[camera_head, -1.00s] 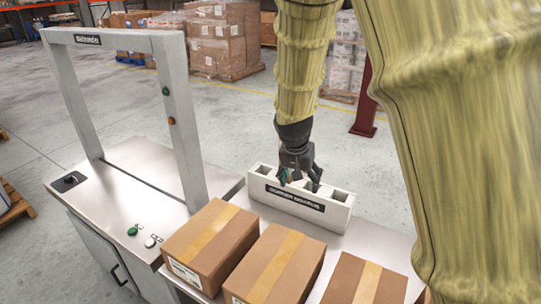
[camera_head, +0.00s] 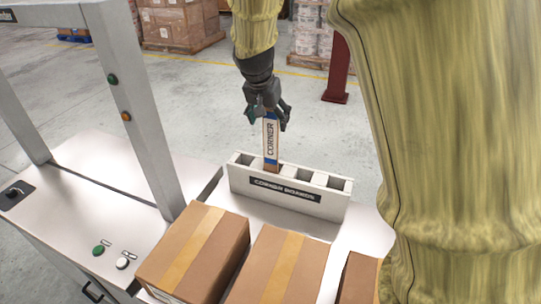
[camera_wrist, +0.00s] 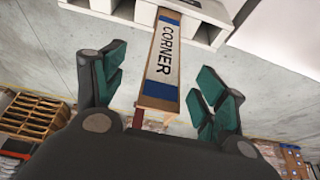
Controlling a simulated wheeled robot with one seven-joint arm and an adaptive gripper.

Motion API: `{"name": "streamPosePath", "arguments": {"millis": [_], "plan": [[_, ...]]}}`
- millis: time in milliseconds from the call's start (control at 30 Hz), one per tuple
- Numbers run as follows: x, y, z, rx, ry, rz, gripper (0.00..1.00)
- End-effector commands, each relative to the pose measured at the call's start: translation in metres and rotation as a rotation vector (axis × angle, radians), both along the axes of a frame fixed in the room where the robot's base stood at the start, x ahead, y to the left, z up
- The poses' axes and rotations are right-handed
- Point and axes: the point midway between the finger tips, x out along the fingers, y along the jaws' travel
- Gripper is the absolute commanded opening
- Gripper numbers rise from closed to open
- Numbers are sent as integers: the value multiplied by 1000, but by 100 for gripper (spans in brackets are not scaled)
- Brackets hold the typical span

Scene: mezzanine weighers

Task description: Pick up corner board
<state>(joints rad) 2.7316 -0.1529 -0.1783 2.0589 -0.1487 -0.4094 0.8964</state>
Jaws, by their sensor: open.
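The corner board (camera_head: 270,138) is a narrow upright strip, white with "CORNER" lettering and blue bands. It stands in a slot of the white holder (camera_head: 330,205) labelled "CORNER BOARDS". My gripper (camera_head: 267,116) is above the holder, at the upper part of the board. In the wrist view the board (camera_wrist: 165,55) runs from the holder (camera_wrist: 205,22) down between the green finger pads of my gripper (camera_wrist: 163,95). The fingers are open, with gaps on both sides of the board. The holder's other visible slots look empty.
Several taped cardboard boxes (camera_head: 194,250) stand in front of the holder. A grey frame (camera_head: 128,105) rises at left from a metal counter with green and white buttons (camera_head: 98,250). A red post (camera_head: 338,70) and wrapped pallets (camera_head: 178,22) stand behind, with open floor between.

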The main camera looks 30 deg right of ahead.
Motion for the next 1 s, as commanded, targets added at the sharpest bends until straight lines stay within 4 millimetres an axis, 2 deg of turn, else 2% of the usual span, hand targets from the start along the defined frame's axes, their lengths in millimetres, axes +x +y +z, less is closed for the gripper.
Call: {"name": "streamPosePath", "arguments": {"millis": [33, 333, 700, 1000], "plan": [[3, 0, -6, 0, 5, 2, 71], [5, -7, -17, 1, 5, -2, 71], [17, -20, -51, -1, 7, 0, 71], [18, -21, -57, -1, 4, -1, 71]]}}
